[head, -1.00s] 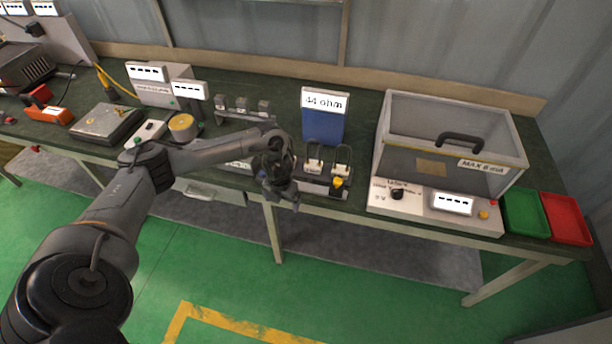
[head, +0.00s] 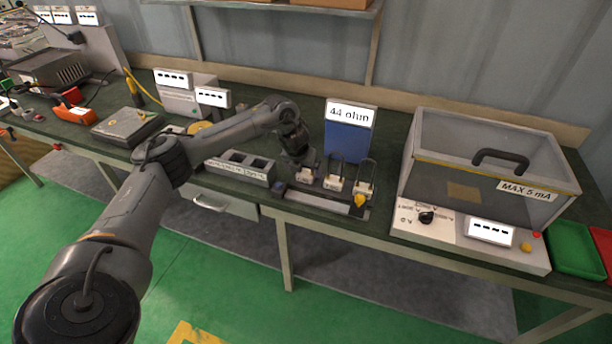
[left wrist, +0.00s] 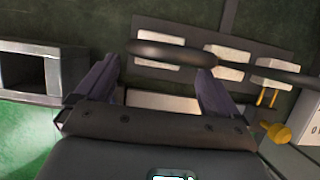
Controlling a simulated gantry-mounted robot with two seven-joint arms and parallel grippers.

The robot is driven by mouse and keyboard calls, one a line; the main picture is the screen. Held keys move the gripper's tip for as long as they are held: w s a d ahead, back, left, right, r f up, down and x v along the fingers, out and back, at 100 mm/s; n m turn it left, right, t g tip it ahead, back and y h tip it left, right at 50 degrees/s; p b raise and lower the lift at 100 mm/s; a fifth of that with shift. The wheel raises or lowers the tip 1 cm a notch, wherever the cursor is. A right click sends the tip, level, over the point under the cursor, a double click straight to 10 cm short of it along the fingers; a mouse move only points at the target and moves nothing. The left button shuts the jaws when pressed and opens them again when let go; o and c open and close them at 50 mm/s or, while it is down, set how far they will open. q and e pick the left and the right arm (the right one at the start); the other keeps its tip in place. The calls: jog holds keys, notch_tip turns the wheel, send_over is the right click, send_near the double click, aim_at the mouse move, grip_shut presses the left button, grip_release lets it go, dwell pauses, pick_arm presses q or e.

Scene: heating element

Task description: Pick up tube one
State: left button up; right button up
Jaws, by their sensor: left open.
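Several U-shaped dark tubes on white bases stand in a row on a low rack (head: 325,198) at the bench front. The middle tube (head: 335,182) and the right tube (head: 365,187) show clearly in the head view. My left gripper (head: 300,166) is at the leftmost tube, whose white base (head: 306,180) shows below it. The gripper hides most of that tube. A blurred dark rod (left wrist: 170,52) crosses close to the camera. My right gripper is not in view.
A grey block with openings (head: 240,166) stands left of the rack. A blue box marked 44 ohm (head: 349,134) stands behind it. A clear-lidded tester (head: 470,232) is at the right, beside a green tray (head: 575,246). A yellow knob (head: 360,201) sits at the rack's right end.

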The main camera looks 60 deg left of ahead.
aim_at(305, 174)
pick_arm(q)
jog(key=b+x, duration=0.1)
jog(key=x, duration=0.3)
jog(key=shift+s, duration=0.15)
jog(key=shift+w+a+f+b, duration=0.15)
jog(key=shift+w+f+b, duration=0.2)
jog(key=shift+f, duration=0.25)
jog(key=shift+s, duration=0.1)
jog(key=c, duration=1.1)
jog(key=shift+c, duration=0.3)
jog(key=shift+r, duration=0.15)
